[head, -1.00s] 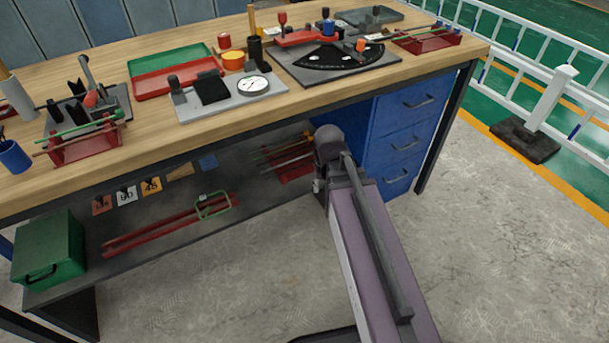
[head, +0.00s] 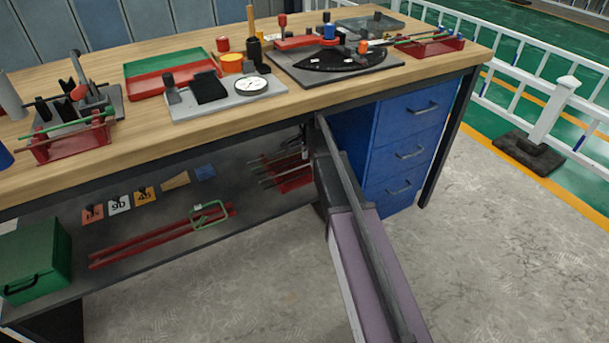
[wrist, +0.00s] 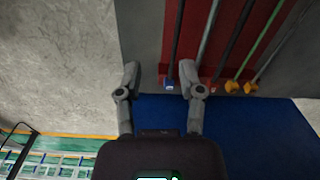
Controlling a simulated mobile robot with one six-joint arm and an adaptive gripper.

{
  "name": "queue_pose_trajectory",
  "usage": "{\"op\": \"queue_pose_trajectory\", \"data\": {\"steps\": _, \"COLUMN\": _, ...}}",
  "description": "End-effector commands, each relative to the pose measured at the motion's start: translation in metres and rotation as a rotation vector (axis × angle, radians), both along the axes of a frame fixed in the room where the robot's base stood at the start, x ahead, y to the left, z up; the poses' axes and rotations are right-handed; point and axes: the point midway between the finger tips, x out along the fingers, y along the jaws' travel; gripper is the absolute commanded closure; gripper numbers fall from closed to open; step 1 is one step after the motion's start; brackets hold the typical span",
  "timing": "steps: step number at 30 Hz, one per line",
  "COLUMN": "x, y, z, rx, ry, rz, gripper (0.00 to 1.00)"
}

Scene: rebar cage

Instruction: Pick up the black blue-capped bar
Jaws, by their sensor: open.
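In the wrist view a black bar (wrist: 176,44) with a blue cap (wrist: 169,86) lies in a red rack (wrist: 208,74), leftmost of several bars there. My gripper (wrist: 159,78) is open and empty. The blue cap shows between its two fingers, closer to the right one; I cannot tell how far the fingers are from it in depth. The right finger covers the end of the neighbouring grey bar (wrist: 207,38). In the head view the red rack (head: 293,183) stands on the lower shelf, and my arm hides most of the gripper.
Yellow-capped bars (wrist: 232,87) lie right of the blue-capped one. Blue drawers (head: 405,150) stand right of my arm, under the bench top (head: 150,127). Red rails (head: 150,243) and a green box (head: 36,262) are on the lower shelf. Floor in front is clear.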

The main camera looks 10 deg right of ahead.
Motion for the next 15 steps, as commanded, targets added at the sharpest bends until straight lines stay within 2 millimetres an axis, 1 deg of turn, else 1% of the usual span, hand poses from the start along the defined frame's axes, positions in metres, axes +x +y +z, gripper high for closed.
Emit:
{"op": "queue_pose_trajectory", "data": {"steps": 1, "x": 0.013, "y": 0.0, "z": 0.0, "rx": 0.0, "ry": 0.002, "rz": -0.036, "gripper": 0.5}}
{"op": "queue_pose_trajectory", "data": {"steps": 4, "x": 0.021, "y": 0.0, "z": 0.0, "rx": 0.0, "ry": 0.006, "rz": -0.092, "gripper": 0.5}}
{"op": "queue_pose_trajectory", "data": {"steps": 7, "x": 0.025, "y": 0.0, "z": 0.0, "rx": 0.001, "ry": 0.008, "rz": -0.118, "gripper": 0.5}}
{"op": "queue_pose_trajectory", "data": {"steps": 15, "x": 0.024, "y": -0.001, "z": 0.0, "rx": 0.001, "ry": 0.008, "rz": -0.123, "gripper": 0.5}}
